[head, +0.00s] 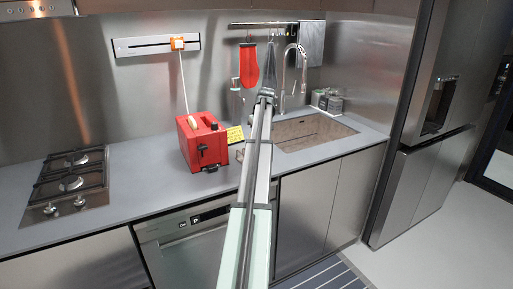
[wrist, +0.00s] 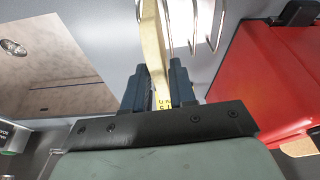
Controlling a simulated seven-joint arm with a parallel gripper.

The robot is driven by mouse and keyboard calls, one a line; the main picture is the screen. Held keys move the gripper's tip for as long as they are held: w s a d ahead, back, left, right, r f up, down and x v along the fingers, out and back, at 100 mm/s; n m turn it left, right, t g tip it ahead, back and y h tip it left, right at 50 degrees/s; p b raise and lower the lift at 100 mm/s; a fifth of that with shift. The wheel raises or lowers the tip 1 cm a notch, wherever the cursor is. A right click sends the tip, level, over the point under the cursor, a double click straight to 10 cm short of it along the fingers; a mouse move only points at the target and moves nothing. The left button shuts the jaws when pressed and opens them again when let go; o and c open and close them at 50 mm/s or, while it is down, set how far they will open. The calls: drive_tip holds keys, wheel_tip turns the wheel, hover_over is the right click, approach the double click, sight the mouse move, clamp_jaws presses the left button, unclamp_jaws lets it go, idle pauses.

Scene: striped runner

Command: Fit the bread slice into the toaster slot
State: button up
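The bread slice (wrist: 151,40) shows edge-on in the wrist view as a pale tan slab. My gripper (wrist: 159,88) has one dark finger on each side of it, with no clear gap, so it looks shut on the slice. The red toaster (head: 203,146) stands on the counter left of my arm; its side also shows at the right of the wrist view (wrist: 270,75). A tan slice-like piece (head: 188,123) sticks up from the toaster top.
Wire loops of a rack (wrist: 205,22) stand right beside the slice; I cannot tell whether it is clear of them. The sink (head: 310,131) lies right, the hob (head: 68,182) left.

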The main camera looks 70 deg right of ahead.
clamp_jaws()
idle(0.3)
